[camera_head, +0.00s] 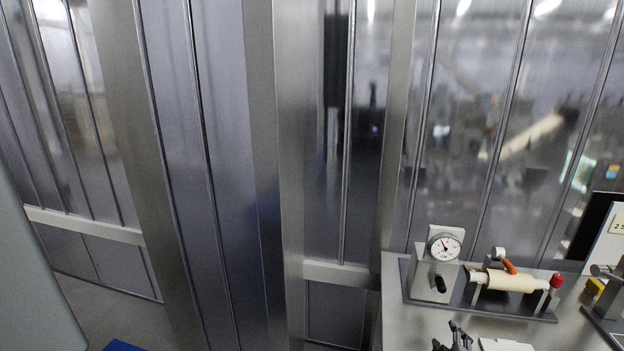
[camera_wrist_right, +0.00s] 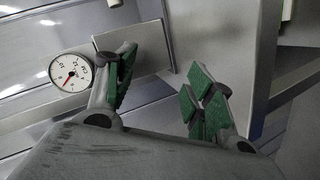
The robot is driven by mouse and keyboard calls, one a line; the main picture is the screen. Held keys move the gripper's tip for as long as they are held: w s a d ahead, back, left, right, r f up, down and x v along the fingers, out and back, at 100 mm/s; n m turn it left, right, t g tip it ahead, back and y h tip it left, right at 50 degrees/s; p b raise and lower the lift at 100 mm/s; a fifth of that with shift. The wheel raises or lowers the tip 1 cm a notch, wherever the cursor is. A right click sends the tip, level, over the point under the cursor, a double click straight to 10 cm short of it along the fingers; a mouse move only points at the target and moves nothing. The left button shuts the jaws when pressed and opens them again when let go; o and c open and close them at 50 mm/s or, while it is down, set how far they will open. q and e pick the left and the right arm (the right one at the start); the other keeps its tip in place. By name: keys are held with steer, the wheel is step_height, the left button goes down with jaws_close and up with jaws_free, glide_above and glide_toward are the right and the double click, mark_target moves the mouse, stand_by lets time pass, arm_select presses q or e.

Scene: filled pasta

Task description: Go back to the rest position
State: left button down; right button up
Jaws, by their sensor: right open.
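My right gripper (camera_wrist_right: 163,80) is open, with its two green-padded fingers apart and nothing between them in the right wrist view. In the head view what looks like its fingertips (camera_head: 455,339) show at the bottom edge, over the front of the steel worktop (camera_head: 555,335). My left gripper is not in view.
A dial gauge (camera_head: 445,247) on a metal stand and a pale roller (camera_head: 508,280) with an orange lever stand on the worktop; the gauge also shows in the right wrist view (camera_wrist_right: 72,79). Metal-framed panels (camera_head: 225,150) rise behind. A blue patch (camera_head: 122,346) lies at the bottom left.

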steer(key=s+a+f+m+g+y, duration=0.25)
steer(key=s+a+g, duration=0.25)
steer(key=s+a, duration=0.45)
steer(key=s+a+f+m+g+y, duration=0.2)
steer(key=s+a+m+g+y, duration=0.3)
steer(key=s, duration=0.8)
step_height(320, 180, down, 33)
steer(key=s+n+h, duration=0.2)
steer(key=s+d+f+g, duration=0.1)
steer(key=s+f, duration=0.9)
steer(key=s, duration=0.1)
steer(key=s+d+f+b, duration=0.1)
steer(key=s+d+f, duration=0.1)
steer(key=s+f, duration=0.9)
steer(key=shift+s+d+g, duration=0.3)
steer(key=shift+g, duration=0.1)
stand_by(1.6)
